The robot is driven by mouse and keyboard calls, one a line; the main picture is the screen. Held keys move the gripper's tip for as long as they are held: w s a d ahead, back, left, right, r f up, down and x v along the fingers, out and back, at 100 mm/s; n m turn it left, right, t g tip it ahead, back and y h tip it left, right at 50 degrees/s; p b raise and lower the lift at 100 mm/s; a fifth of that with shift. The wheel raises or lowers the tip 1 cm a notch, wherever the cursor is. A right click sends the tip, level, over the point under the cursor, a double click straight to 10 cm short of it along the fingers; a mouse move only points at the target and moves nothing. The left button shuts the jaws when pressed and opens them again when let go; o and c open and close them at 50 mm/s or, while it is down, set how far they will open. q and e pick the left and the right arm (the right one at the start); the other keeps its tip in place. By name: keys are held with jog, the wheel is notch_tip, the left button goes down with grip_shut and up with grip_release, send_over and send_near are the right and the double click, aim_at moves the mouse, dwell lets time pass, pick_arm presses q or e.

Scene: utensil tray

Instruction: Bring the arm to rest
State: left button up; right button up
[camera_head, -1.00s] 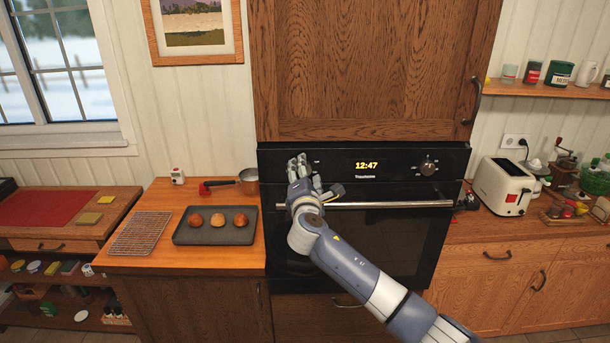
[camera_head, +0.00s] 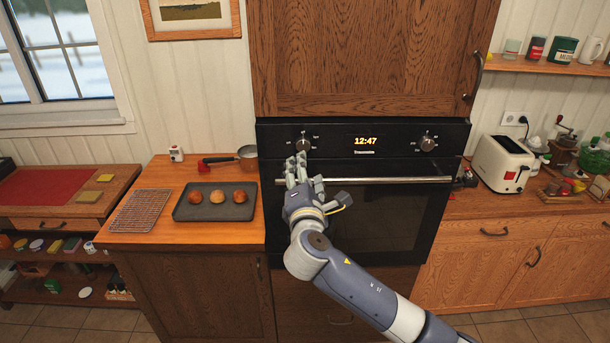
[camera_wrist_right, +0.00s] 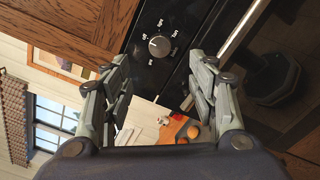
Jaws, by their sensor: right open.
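My right gripper (camera_head: 303,170) is in front of the black oven (camera_head: 390,215), near the left end of its handle (camera_head: 400,181) and just below the left knob (camera_head: 303,144). In the right wrist view the gripper (camera_wrist_right: 158,92) has its two fingers apart with nothing held between them. The left knob (camera_wrist_right: 159,46) shows there beyond the fingers, apart from them. The oven door is shut and its clock reads 12:47. My left gripper is not in view.
A wooden cabinet (camera_head: 370,60) is above the oven.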

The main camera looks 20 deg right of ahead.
dwell(0.4)
jog(key=s+d+f+m+g+y+b, duration=0.1)
jog(key=s+d+f+m+g+b, duration=0.2)
jog(key=f, duration=1.9)
jog(key=s+f+m+g+y+b, duration=0.2)
jog(key=s+f+g+b, duration=0.15)
jog(key=f, duration=1.75)
jog(key=s+d+f+m+g+b, duration=0.1)
jog(key=s+f+m+g+b, duration=0.1)
jog(key=s+f, duration=0.75)
jog(key=s+f+m+g+b, duration=0.1)
jog(key=s+f+m+g, duration=0.35)
jog(key=f, duration=0.75)
jog(key=s+f+m+g+b, duration=0.1)
jog(key=s+f, duration=0.5)
jog(key=s, duration=0.6)
jog(key=s+f+m+g+y+b, duration=0.1)
jog(key=s+f+m+b, duration=0.1)
jog(key=s+f, duration=0.5)
jog(key=s+f+m+g+y+b, duration=0.1)
jog(key=s+f+m, duration=0.3)
jog(key=s, duration=1.5)
notch_tip(320, 180, down, 3)
jog(key=shift+s+r+b, duration=0.1)
jog(key=shift+s+b, duration=0.05)
jog(key=shift+b, duration=0.3)
